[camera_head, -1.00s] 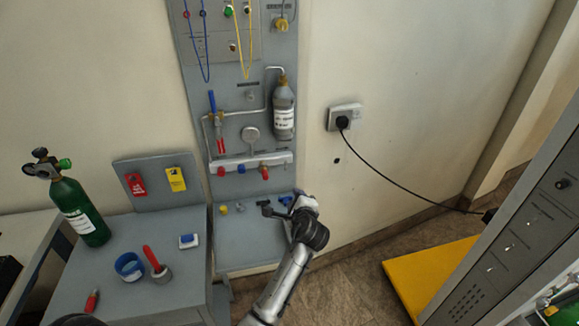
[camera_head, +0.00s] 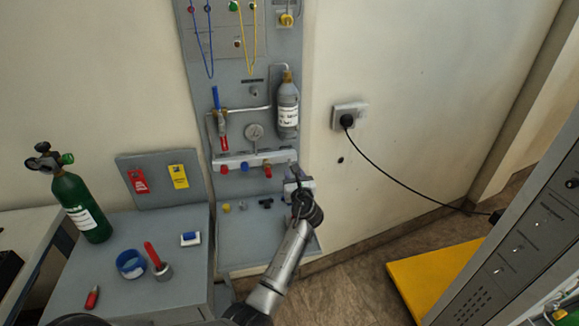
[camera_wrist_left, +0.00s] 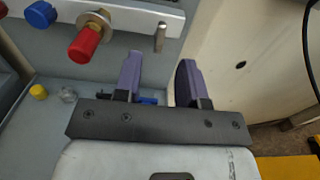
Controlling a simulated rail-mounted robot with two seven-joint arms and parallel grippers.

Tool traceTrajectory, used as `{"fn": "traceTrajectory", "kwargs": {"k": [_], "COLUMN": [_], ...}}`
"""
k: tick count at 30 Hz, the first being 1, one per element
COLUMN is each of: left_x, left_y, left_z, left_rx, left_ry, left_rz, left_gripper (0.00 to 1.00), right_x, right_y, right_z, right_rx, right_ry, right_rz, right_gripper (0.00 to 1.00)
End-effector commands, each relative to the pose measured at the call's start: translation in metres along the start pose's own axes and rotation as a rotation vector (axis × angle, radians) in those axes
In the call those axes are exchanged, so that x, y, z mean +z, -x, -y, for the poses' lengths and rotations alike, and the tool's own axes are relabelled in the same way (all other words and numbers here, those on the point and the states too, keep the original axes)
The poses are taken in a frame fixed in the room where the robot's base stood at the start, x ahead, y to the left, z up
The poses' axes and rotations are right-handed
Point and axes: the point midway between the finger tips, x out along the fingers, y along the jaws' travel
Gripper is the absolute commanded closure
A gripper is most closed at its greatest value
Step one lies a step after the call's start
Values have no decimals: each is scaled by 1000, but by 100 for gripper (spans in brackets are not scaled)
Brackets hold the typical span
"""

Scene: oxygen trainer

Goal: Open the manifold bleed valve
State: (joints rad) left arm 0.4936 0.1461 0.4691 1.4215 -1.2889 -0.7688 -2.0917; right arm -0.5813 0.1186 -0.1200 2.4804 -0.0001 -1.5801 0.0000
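The manifold (camera_head: 235,164) is a pale bar low on the grey wall panel, with red and blue knobs along it. In the left wrist view, the manifold (camera_wrist_left: 120,8) shows a red knob on a brass fitting (camera_wrist_left: 88,42), a blue knob (camera_wrist_left: 41,14) and a small metal pin (camera_wrist_left: 160,37) hanging near its right end. The pin may be the bleed valve handle; I cannot tell for sure. My left gripper (camera_wrist_left: 160,62) is open and empty, its purple fingers just below the pin. In the head view, my left gripper (camera_head: 293,175) is at the manifold's right end. My right gripper is out of view.
Small loose parts, including a yellow cap (camera_head: 227,208), lie on the shelf below. A green cylinder (camera_head: 82,208) stands on the left bench.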

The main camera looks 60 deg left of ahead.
Motion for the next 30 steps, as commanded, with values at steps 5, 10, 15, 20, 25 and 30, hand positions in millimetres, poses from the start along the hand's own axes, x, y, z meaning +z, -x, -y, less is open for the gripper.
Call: {"fn": "traceTrajectory", "kwargs": {"k": [5, 10, 15, 20, 25, 30], "left_x": [-2, -2, -1, -1, 0, 0], "left_y": [-33, -55, -69, -74, -75, -74], "left_z": [0, 0, 0, 0, 0, 0], "left_rx": [2, 1, 0, 0, 0, 0], "left_ry": [1, 1, 2, 2, 2, 2], "left_rz": [0, -1, -1, -2, -2, -1], "left_gripper": [63, 63, 63, 63, 63, 68], "right_x": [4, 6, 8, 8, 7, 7], "right_y": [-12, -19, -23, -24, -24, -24], "right_z": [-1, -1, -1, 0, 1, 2], "right_rx": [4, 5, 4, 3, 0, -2], "right_ry": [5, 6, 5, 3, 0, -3], "right_rz": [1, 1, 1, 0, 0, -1], "right_gripper": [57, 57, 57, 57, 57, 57]}}
